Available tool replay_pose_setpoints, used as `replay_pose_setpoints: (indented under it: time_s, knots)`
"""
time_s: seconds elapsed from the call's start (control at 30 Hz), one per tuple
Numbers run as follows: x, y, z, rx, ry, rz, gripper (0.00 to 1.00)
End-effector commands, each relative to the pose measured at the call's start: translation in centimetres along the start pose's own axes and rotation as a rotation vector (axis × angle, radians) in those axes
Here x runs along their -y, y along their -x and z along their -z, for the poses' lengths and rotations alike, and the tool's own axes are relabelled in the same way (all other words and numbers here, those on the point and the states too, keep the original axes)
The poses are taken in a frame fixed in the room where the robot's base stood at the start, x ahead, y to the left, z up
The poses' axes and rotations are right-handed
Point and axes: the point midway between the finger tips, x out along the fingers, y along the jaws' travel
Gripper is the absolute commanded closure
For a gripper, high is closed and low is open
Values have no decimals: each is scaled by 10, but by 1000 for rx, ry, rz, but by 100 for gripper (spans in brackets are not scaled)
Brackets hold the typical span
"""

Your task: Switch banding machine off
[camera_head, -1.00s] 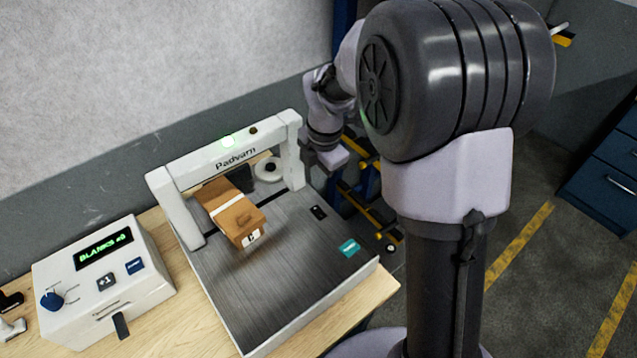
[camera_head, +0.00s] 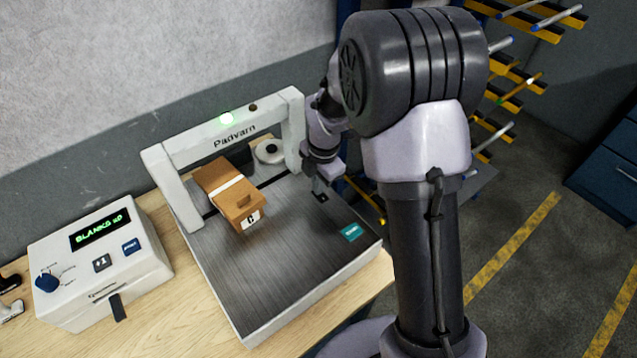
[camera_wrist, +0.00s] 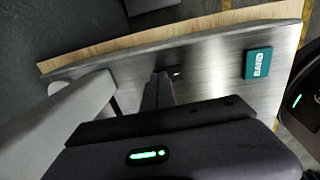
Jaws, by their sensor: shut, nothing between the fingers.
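The banding machine (camera_head: 262,285) has a grey metal top and a white arch marked "Padvarn". A small black switch (camera_head: 321,197) sits on the right part of the top, behind the teal button (camera_head: 351,232). The switch (camera_wrist: 177,72) also shows in the wrist view, close to the fingertips, partly hidden; its position cannot be read. The teal button (camera_wrist: 258,64) reads "BAND". My gripper (camera_head: 318,186) is shut and empty, pointing down at the switch. I cannot tell whether it touches.
A cardboard box (camera_head: 245,204) with a white band lies under and in front of the arch. A white control box (camera_head: 135,265) with a green "BLANKS" display and a blue knob stands at left on the wooden bench. Yellow-black racks stand behind my arm at right.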

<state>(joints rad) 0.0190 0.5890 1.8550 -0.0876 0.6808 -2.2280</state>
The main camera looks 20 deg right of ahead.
Motion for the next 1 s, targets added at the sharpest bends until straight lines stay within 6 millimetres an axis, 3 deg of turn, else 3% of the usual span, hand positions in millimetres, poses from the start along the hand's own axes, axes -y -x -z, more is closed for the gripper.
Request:
replay_pose_setpoints:
  time_s: [0.33,0.67,1.0]
  knots:
    - [1,-4,0,-2,0,3,100]
    - [15,0,0,-2,-1,4,100]
    - [13,6,2,-1,0,2,100]
